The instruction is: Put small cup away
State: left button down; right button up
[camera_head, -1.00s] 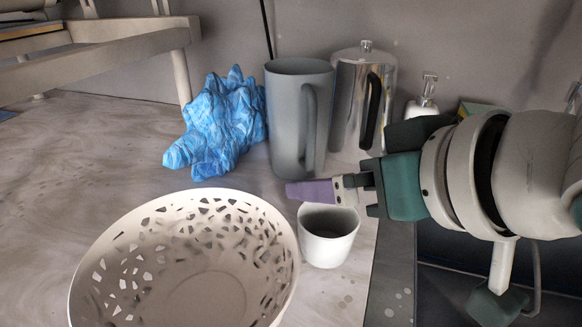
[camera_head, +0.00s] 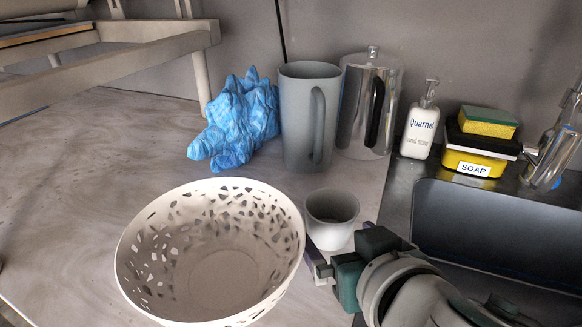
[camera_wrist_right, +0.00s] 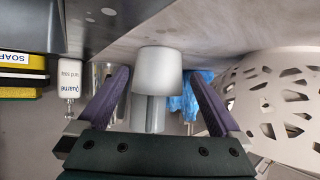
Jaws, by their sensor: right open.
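The small cup (camera_head: 332,219) is a plain light grey cup standing upright on the counter, between the white bowl and the sink edge. In the right wrist view the cup (camera_wrist_right: 158,70) appears upside down, ahead of and between the two spread purple fingers. My right gripper (camera_head: 314,246) is open and empty at the near side of the cup. A purple finger shows by the cup's lower left; the other is hidden in the head view. I cannot tell whether a finger touches the cup. My left gripper is not in view.
A perforated white bowl (camera_head: 135,262) stands close left of the cup. Behind are a grey pitcher (camera_head: 300,115), a metal canister (camera_head: 357,110) and a crumpled blue object (camera_head: 238,125). A soap bottle (camera_head: 420,125), sponge (camera_head: 487,122) and sink (camera_head: 480,235) lie right. The left counter is clear.

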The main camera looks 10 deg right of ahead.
aim_at(339, 233)
jog(key=x, duration=0.4)
jog(key=shift+w+d+r+b, duration=0.1)
jog(key=shift+b, duration=0.25)
jog(key=shift+c, duration=0.4)
jog(key=c, duration=1.3)
